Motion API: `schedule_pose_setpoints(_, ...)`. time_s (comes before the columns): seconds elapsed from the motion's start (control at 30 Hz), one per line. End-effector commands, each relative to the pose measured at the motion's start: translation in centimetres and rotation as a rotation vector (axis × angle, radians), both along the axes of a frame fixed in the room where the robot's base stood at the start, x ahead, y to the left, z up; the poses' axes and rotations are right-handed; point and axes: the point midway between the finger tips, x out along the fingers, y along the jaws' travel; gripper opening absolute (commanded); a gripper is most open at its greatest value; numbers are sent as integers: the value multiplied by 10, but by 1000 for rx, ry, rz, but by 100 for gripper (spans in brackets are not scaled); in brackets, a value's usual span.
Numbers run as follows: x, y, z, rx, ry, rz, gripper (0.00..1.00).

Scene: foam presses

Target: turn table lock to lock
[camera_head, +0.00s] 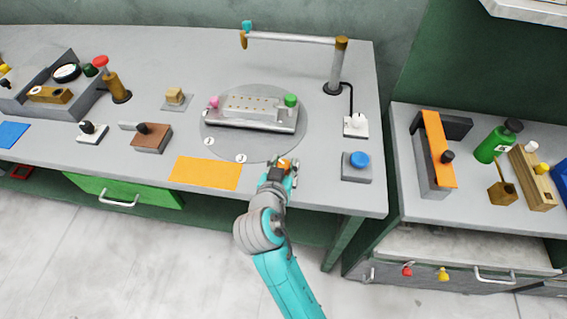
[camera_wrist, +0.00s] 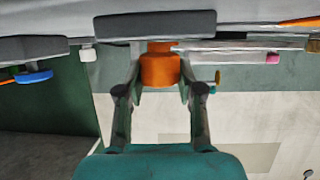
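The round turntable plate (camera_head: 214,137) lies on the bench, bearing a grey fixture (camera_head: 270,119) with a pink knob and a green knob. An orange knob (camera_head: 285,164), which looks like the table lock, is at the plate's front edge. My gripper (camera_head: 284,172) is right at this knob and partly hides it. In the wrist view the knob (camera_wrist: 160,70) sits between my two fingertips (camera_wrist: 161,88). The fingers are apart, one on each side, close to the knob. I cannot tell whether they touch it.
A blue button box (camera_head: 356,168) stands right of my gripper. An orange mat (camera_head: 205,173) lies left of it. A post with a crossbar (camera_head: 338,68) rises behind the turntable. A second bench (camera_head: 474,202) with tools is at the right.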

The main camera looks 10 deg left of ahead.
Motion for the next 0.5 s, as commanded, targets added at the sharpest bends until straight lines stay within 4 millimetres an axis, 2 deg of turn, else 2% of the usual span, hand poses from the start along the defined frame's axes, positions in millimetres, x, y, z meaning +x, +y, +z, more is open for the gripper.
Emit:
schedule_pose_setpoints(0.03, 0, 0, 0, 0, 0, 0, 17)
schedule_pose_setpoints(0.1, 0, 0, 0, 0, 0, 0, 1)
schedule_pose_setpoints(0.5, 0, -2, -1, 0, 1, 62, 1)
